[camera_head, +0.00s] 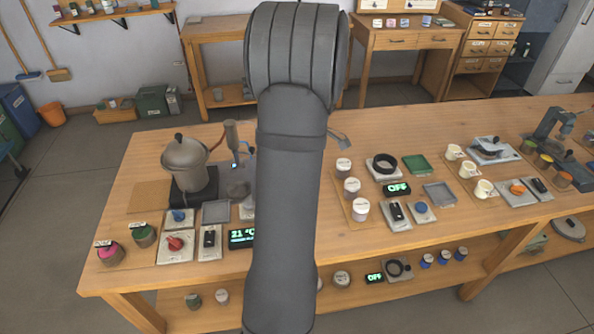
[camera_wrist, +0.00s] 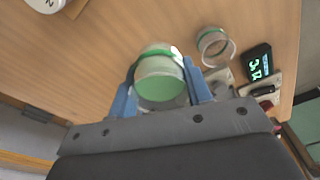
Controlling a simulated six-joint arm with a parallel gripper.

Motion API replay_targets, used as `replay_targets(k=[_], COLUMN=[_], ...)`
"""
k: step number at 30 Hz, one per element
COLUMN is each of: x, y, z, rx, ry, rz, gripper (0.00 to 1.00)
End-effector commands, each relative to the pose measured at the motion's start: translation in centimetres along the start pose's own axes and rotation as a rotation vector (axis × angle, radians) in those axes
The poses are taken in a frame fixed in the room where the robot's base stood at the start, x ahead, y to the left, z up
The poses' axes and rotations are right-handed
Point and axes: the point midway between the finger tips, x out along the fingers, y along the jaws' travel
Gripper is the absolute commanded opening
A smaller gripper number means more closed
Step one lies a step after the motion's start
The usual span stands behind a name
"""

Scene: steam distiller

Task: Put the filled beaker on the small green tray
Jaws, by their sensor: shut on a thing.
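In the wrist view my gripper (camera_wrist: 160,90) has its two blue fingers closed on the sides of a beaker (camera_wrist: 160,62). The beaker is clear, with a green band near its top and a pale green filling. It appears held above the wooden bench. In the head view my arm hides the beaker and most of the gripper. The small green tray (camera_head: 420,164) lies flat on the bench, right of my arm, and looks empty.
A second glass vessel with a green band (camera_wrist: 215,46) stands near a lit display (camera_wrist: 258,63) in the wrist view. Around the green tray are a black ring (camera_head: 383,164), a grey tray (camera_head: 440,194), white-lidded jars (camera_head: 352,187) and cream mugs (camera_head: 468,169). A large pot (camera_head: 185,165) stands left.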

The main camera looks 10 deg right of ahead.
Motion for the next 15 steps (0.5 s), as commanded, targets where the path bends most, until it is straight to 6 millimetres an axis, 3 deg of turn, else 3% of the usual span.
replay_targets(k=[9,15], x=[4.4,6.4], y=[1.5,2.3], z=[-5.5,-8.0], rx=[-0.004,-0.003], ry=[0.0,0.0], rz=[-0.003,-0.002], gripper=[0.2,0.2])
